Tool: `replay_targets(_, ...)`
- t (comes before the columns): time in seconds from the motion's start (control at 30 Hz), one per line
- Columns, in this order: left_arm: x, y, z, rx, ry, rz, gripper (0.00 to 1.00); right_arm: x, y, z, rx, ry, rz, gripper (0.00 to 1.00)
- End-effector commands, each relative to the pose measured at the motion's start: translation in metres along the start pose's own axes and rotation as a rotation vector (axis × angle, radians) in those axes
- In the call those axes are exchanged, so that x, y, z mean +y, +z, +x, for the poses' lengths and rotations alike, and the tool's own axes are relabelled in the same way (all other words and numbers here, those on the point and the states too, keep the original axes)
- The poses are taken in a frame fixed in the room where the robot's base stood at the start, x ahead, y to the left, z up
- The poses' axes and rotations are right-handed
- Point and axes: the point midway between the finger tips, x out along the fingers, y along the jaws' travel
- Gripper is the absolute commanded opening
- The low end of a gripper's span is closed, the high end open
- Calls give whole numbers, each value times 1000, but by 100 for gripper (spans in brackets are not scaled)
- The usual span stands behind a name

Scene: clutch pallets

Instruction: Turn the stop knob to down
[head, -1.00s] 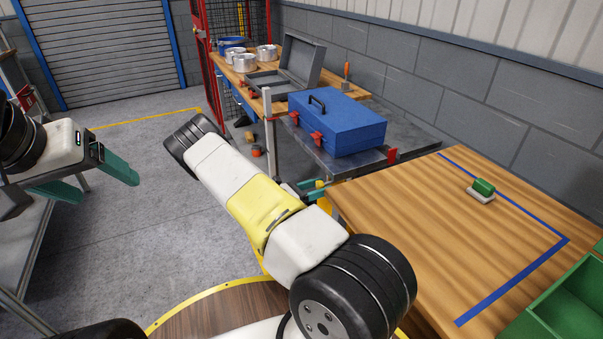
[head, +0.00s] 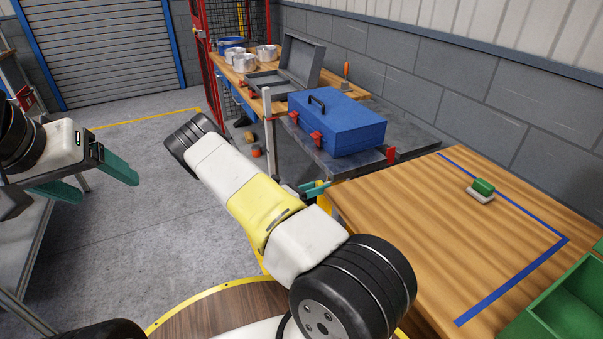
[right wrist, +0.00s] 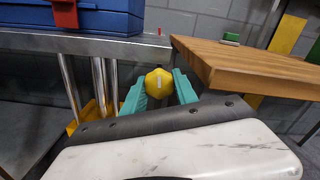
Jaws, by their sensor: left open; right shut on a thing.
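A yellow knob (right wrist: 159,84) with a pale mark across its face sits between the teal fingers of my right gripper (right wrist: 160,88) in the right wrist view. The fingers are shut on it, one on each side. In the head view, my right gripper (head: 312,189) shows only in part beyond my own arm, by the near corner of the wooden table. The knob is mostly hidden there. I cannot tell from the mark which setting it points to. My left gripper (head: 98,180) is open and empty at the left, over the floor.
A blue toolbox (head: 337,122) stands on a grey metal bench (head: 408,142) behind the right gripper. The wooden table (head: 420,215) holds a green-and-white block (head: 482,190) and a blue tape line. A green bin (head: 560,305) is at the lower right. The floor (head: 150,240) between the grippers is clear.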

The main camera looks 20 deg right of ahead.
Motion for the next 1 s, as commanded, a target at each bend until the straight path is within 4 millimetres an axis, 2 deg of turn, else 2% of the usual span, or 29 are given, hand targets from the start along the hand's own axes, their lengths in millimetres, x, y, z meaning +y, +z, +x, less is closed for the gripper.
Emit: replay_targets(1.0, 0, 0, 0, 0, 0, 0, 76, -2, 2, -1, 0, 3, -940, 0)
